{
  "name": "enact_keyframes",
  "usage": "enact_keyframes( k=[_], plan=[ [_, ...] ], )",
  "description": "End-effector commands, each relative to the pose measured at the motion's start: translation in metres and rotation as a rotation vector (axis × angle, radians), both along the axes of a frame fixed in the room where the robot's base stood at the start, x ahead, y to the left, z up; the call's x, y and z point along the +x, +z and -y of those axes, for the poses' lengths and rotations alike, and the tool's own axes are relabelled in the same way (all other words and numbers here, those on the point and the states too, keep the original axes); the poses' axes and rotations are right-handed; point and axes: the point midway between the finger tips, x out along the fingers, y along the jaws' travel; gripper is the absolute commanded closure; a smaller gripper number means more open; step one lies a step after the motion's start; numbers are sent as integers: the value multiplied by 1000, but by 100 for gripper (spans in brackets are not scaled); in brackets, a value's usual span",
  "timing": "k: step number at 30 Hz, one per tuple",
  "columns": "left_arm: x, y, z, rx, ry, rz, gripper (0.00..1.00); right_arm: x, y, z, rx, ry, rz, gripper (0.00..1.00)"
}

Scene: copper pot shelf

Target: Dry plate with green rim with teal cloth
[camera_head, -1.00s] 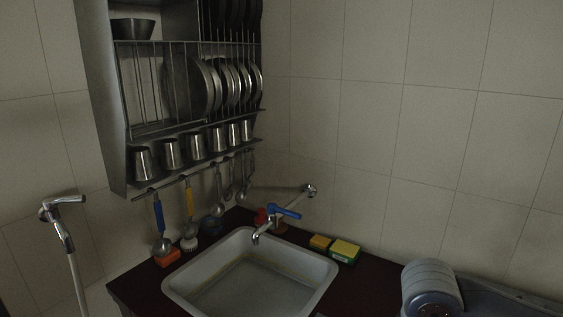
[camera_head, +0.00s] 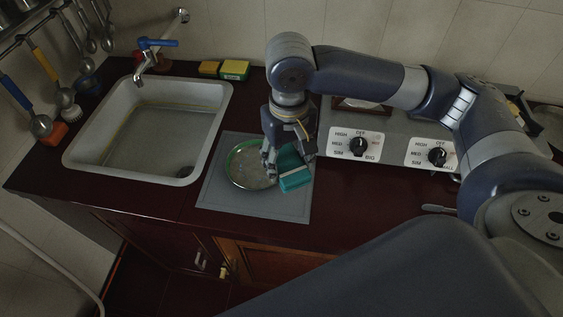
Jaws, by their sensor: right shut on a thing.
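The plate with the green rim (camera_head: 245,168) lies on a grey mat (camera_head: 219,190) on the dark red counter, right of the sink. My right gripper (camera_head: 278,165) points down over the plate's right side, shut on the teal cloth (camera_head: 297,179). The cloth is at the plate's right edge; whether it touches the plate is hard to tell. The gripper hides part of the plate's right rim. My left gripper is not in view.
A sink (camera_head: 150,140) with a blue-handled tap (camera_head: 155,44) is on the left. Yellow-green sponges (camera_head: 235,70) lie behind the mat. A stove with knobs (camera_head: 358,144) stands close on the right. The counter's front edge is just below the mat.

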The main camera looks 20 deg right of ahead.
Motion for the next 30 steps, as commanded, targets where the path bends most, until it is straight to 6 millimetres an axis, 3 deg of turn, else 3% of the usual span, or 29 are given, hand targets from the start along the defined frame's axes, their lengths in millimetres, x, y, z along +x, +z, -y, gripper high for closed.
enact_keyframes(
  k=[6, 13, 22, 30],
  plan=[
    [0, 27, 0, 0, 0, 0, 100, 63, -14, -13, 0, -13, -7, 65],
    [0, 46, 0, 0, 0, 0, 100, 112, -44, -14, -1, -8, -6, 65],
    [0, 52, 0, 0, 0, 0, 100, 133, -67, -10, 0, 6, -1, 65],
    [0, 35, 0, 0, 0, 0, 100, 134, -81, -9, 0, 7, 0, 65]
  ],
)
